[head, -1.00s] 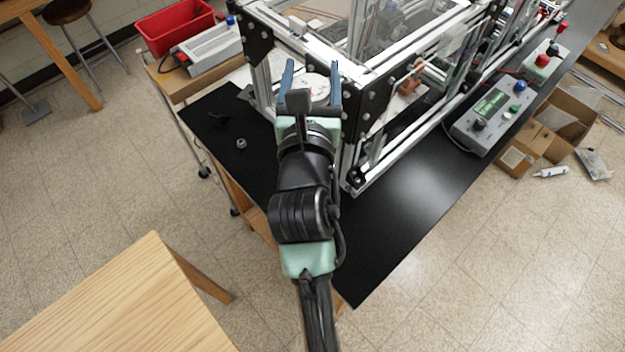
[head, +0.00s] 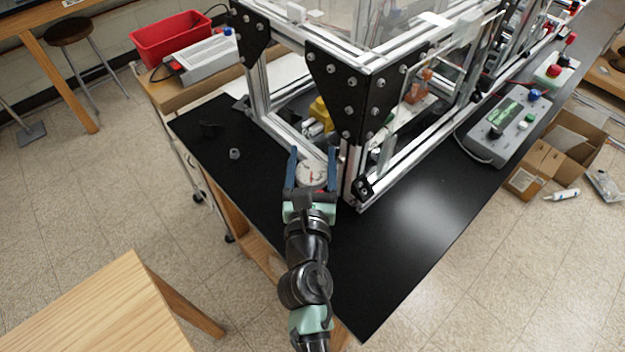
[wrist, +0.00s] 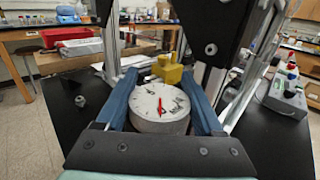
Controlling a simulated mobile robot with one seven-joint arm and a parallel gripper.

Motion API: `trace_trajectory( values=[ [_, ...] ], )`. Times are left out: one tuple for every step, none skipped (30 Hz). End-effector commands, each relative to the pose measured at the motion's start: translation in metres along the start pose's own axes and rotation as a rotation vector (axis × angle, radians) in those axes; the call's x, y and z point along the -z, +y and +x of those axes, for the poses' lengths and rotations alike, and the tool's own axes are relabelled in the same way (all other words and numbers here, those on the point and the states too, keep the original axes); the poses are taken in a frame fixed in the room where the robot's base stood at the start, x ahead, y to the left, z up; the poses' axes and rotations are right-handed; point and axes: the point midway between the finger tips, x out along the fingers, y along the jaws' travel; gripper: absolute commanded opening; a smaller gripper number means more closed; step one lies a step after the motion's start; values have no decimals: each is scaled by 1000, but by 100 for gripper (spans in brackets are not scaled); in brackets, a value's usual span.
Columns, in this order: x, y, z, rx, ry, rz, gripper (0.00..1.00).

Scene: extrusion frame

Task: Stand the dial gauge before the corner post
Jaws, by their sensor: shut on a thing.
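The dial gauge (head: 311,175) has a round white face with a red needle. It also shows large in the wrist view (wrist: 160,103), tilted face up between the blue fingers. My gripper (head: 314,168) is shut on it, with one finger on each side. In the head view it is just left of and in front of the corner post (head: 352,172), an aluminium upright at the near corner of the frame. The gauge's underside is hidden, so I cannot tell whether it touches the black table (head: 400,225).
A black plate with bolts (head: 362,92) covers the frame's near upper corner. A small grey nut-like part (head: 235,154) and a dark part (head: 209,129) lie on the table to the left. A control box (head: 503,125) stands to the right. The table front is clear.

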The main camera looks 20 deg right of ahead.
Motion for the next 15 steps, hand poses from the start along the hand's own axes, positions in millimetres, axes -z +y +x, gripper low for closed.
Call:
trace_trajectory(
  values=[
    [-1, 0, 0, -1, -6, 0, 0],
    [1, 0, 0, -1, -6, 1, 0],
    [3, 0, 0, -1, -6, 1, 0],
    [6, 0, 0, -1, -6, 0, 0],
    [10, 0, 0, 0, -5, -1, 0],
    [15, 0, 1, 0, -5, -1, 0],
    [20, 0, 1, 0, -5, 0, 0],
    [24, 0, 1, 0, -5, 0, 0],
    [30, 0, 1, 0, -5, -1, 0],
    [34, 0, 1, 0, -5, -1, 0],
    [38, 0, 1, -1, -5, 0, 0],
    [40, 0, 1, -1, -5, -1, 0],
    [41, 0, 1, -1, -6, -1, 0],
    [42, 0, 1, -2, -6, -1, 0],
    [41, 0, 1, -2, -6, 0, 0]
  ],
)
